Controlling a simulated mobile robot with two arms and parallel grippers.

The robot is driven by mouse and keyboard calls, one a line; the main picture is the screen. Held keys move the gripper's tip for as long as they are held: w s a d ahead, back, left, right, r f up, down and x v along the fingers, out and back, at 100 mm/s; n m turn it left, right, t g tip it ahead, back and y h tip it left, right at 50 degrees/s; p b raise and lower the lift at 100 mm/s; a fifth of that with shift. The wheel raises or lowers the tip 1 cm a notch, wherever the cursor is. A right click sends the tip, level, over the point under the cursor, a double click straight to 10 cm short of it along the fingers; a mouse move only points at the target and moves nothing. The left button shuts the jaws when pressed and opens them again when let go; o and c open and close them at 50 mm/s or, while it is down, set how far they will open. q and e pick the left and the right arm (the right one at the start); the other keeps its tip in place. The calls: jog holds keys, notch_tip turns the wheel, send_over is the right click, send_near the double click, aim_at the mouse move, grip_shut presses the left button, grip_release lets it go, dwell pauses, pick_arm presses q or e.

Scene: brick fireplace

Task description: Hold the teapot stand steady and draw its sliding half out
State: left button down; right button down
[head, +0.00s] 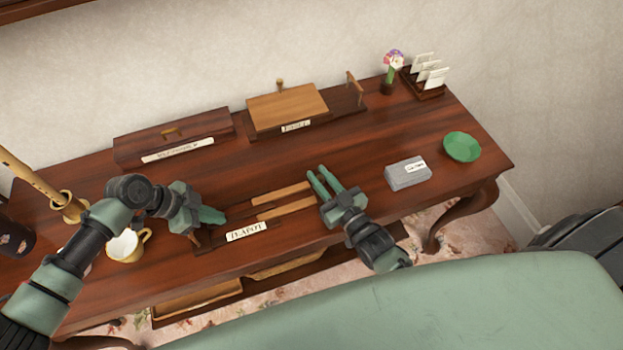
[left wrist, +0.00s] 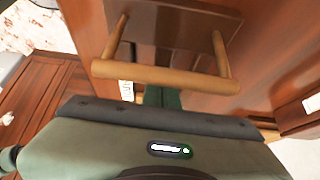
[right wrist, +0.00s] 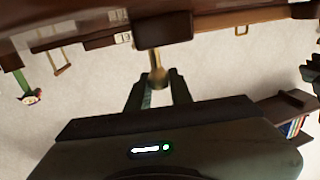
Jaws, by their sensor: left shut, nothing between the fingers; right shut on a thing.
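The teapot stand lies on the table in the head view, with pale slats (head: 285,192) and a white label (head: 247,231) reading TEAPOT. My left gripper (head: 215,215) is at its left end, shut with nothing between the fingers. In the left wrist view, a wooden bar handle (left wrist: 165,77) on two posts crosses in front of my left fingers (left wrist: 167,98), which are partly hidden behind it. My right gripper (head: 319,183) is at the stand's right end. In the right wrist view, its fingers (right wrist: 158,92) are shut on a round knob (right wrist: 157,76) on a short stem.
A brown box (head: 175,145) and a second wooden stand (head: 345,101) are at the back. A grey box (head: 408,176), green dish (head: 462,147), flower (head: 391,72) and letter rack (head: 428,88) are to the right. A yellow-handled cup (head: 125,248) is close to my left arm.

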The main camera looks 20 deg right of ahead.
pick_arm(q)
jog(key=shift+s+a+f, duration=0.25)
jog(key=shift+s+f, duration=0.05)
jog(key=shift+f, duration=0.15)
pick_arm(e)
jog(key=shift+d+f, duration=0.1)
pick_arm(q)
jog(key=shift+d, duration=0.1)
pick_arm(e)
jog(key=c, duration=1.3)
grip_release()
jog(key=shift+o, duration=0.2)
jog(key=v, duration=1.2)
jog(key=shift+s, duration=0.1)
pick_arm(q)
jog(key=shift+w+r+p, duration=0.2)
jog(key=shift+r+p, duration=0.5)
jog(key=shift+r, duration=0.2)
pick_arm(e)
jog(key=shift+r, duration=0.7)
pick_arm(q)
jog(key=shift+w+d+r+p, duration=0.1)
jog(key=shift+w+r+p, duration=0.05)
jog(key=shift+r+p, duration=1.9)
jog(key=shift+r+b, duration=0.35)
jog(key=shift+b, duration=0.1)
pick_arm(e)
notch_tip(320, 180, up, 3)
jog(key=shift+r, duration=0.1)
